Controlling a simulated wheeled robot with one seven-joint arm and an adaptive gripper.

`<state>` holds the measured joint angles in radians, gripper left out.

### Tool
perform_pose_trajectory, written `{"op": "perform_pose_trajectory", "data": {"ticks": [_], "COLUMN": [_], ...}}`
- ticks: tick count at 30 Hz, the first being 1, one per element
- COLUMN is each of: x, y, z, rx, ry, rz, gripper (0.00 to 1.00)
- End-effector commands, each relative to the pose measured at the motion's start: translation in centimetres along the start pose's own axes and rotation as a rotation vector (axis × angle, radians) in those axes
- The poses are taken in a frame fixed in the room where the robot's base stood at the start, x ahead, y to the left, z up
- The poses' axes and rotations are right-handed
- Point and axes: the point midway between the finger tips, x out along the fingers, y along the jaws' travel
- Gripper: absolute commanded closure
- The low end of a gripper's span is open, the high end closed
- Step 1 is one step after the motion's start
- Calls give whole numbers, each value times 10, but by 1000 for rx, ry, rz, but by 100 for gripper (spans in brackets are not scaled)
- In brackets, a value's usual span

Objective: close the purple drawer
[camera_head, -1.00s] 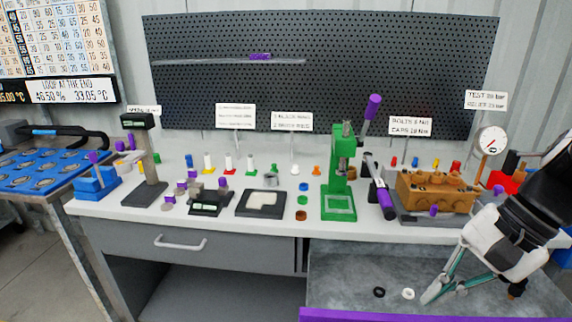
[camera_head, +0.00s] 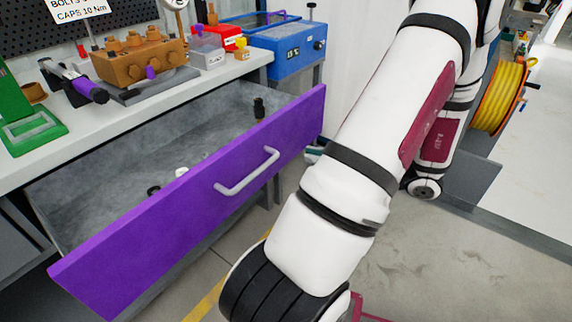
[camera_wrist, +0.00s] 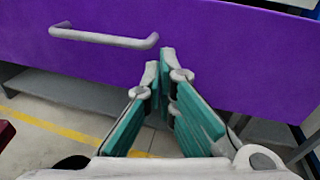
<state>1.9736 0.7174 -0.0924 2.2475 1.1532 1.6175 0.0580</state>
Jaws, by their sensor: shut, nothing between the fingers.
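The purple drawer (camera_head: 185,210) stands open, pulled out from under the workbench. Its purple front fills the upper part of the wrist view (camera_wrist: 230,60). A pale bar handle (camera_head: 247,172) is on that front; in the wrist view the handle (camera_wrist: 103,39) lies left of my fingertips. My gripper (camera_wrist: 160,72) is shut and empty, its fingers pointing at the purple front. I cannot tell whether the tips touch it. In the head view my arm hides most of the gripper, at the drawer's right end.
Inside the drawer lie a black ring (camera_head: 153,190), a white ring (camera_head: 181,172) and a small black part (camera_head: 259,108). A yellow reel (camera_head: 497,97) stands at right. Floor before the drawer is clear.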

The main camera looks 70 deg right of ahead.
Motion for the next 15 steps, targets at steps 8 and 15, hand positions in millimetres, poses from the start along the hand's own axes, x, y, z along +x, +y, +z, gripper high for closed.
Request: {"op": "perform_pose_trajectory", "data": {"ticks": [8,15], "x": [-49,-28], "y": [-18,-23], "z": [-50,-49], "rx": [89,90], "ry": [-72,-75], "rz": [-227,-231], "gripper": [100,100]}}
